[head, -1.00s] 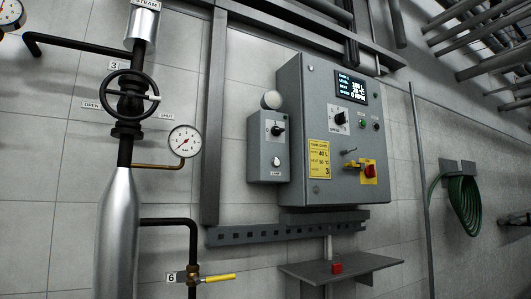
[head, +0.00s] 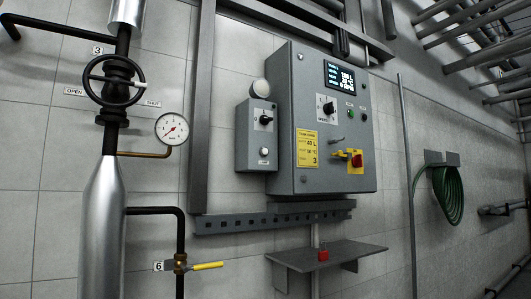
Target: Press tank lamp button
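The lamp button (head: 264,151) is a small white round button low on the front of a small grey box (head: 243,140). A label sits under it, too small to read surely now. A black rotary knob (head: 265,119) is above it on the same box, and a round pale lamp (head: 258,88) sits on top of the box. The lamp looks unlit, though I cannot be sure. My gripper is not in view, and nothing covers the button.
A larger grey control panel (head: 306,90) with a display (head: 346,76) and a red switch (head: 357,159) adjoins the box on the right. A handwheel valve (head: 118,80) and gauge (head: 172,129) are at left.

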